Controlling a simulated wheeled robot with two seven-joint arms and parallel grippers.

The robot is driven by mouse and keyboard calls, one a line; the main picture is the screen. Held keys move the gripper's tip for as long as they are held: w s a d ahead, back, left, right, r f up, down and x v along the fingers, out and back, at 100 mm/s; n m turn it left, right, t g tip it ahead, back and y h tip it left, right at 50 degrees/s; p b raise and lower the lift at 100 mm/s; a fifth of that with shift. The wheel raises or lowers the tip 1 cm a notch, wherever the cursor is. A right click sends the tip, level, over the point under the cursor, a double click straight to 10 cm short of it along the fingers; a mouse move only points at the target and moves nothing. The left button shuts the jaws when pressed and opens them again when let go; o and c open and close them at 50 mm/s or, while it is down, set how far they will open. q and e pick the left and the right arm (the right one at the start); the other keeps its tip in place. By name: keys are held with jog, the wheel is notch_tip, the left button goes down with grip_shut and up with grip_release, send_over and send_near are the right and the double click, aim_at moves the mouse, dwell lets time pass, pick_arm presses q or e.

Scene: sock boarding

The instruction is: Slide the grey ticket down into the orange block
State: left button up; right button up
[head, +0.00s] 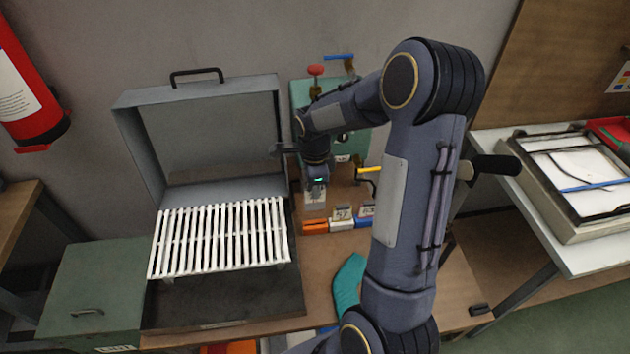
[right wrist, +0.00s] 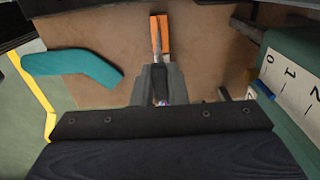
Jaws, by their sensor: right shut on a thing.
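The orange block (head: 315,226) sits on the brown bench top, left of a white block (head: 342,224) and a blue block (head: 366,221). My right gripper (head: 316,187) points down and is shut on the grey ticket (head: 315,198), which hangs upright above the orange block. In the head view a small gap shows between the ticket's lower edge and the block. In the right wrist view the ticket (right wrist: 157,56) shows nearly edge-on between the fingertips (right wrist: 157,70), lined up with the slot of the orange block (right wrist: 163,28). My left gripper is out of view.
A ticket marked 57 (head: 343,213) stands in the white block. A green machine (head: 300,95) with a red knob stands behind. A white slatted rack (head: 220,238) in an open grey case is at left. A teal sock-like shape (head: 348,283) lies in front.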

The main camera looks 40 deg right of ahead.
aim_at(314, 201)
jog(key=shift+f+b, duration=2.55)
jog(key=shift+f, duration=0.35)
jog(key=shift+f+b, duration=1.75)
jog(key=shift+f, duration=0.25)
jog(key=o, duration=0.8)
jog(key=shift+r, duration=0.1)
